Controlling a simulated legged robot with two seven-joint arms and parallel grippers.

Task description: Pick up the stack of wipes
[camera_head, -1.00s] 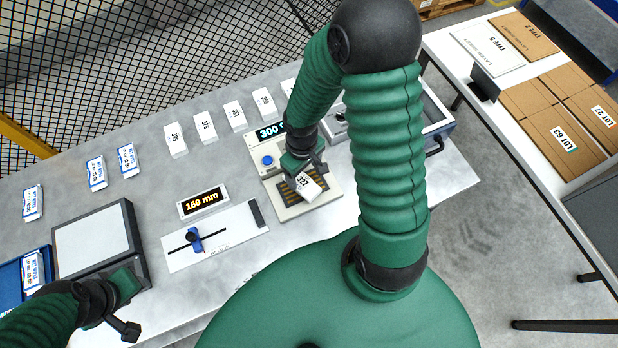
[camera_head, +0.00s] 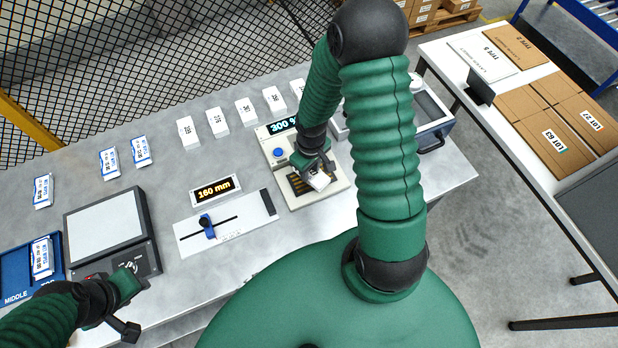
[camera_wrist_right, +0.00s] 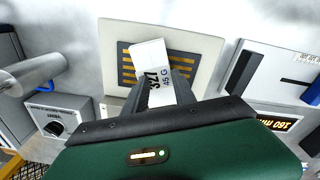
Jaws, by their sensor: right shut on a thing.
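My right gripper (camera_head: 318,172) is shut on a white stack of wipes (camera_head: 320,181) over the slotted plate of the 300 % device. In the right wrist view the stack (camera_wrist_right: 152,66) is a flat white block marked "327 45 G", between the two dark fingers (camera_wrist_right: 160,88). Its far end lies over the plate's yellow-brown slots; I cannot tell whether it touches the plate. My left gripper (camera_head: 138,306) is at the lower left, in front of the grey panel box, with its fingers apart and empty.
Several white numbered stacks (camera_head: 218,122) stand behind the 300 % device (camera_head: 338,187). Blue-and-white packets (camera_head: 110,163) stand at left, one in a blue tray (camera_head: 53,295). A 160 mm display (camera_head: 216,190) and slide gauge (camera_head: 247,225) lie left of the device. A side table (camera_head: 440,55) holds cardboard.

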